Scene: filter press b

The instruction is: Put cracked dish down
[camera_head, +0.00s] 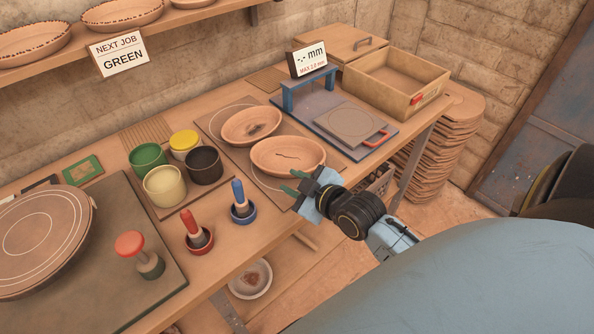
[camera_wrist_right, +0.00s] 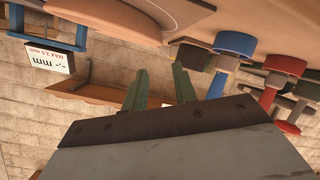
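The cracked dish (camera_head: 288,157), a shallow terracotta oval with a dark crack line inside, sits on a brown board (camera_head: 215,117) on the bench. A second oval dish (camera_head: 252,125) with a dark mark stands just behind and left of it. My right gripper (camera_head: 295,182) is at the near side of the cracked dish, at the bench's front edge. Its two green fingers stand apart with nothing between them in the wrist view (camera_wrist_right: 160,84), so it is open. A brown curved rim is at the top of that view, apart from the fingertips. My left gripper is not in view.
Colored pots (camera_head: 163,187) and red and blue stamps (camera_head: 242,205) stand left of the gripper. A gauge with a blue bridge (camera_head: 310,80) and an open wooden box (camera_head: 398,78) stand to the right. A "NEXT JOB GREEN" sign (camera_head: 120,53) hangs on the shelf.

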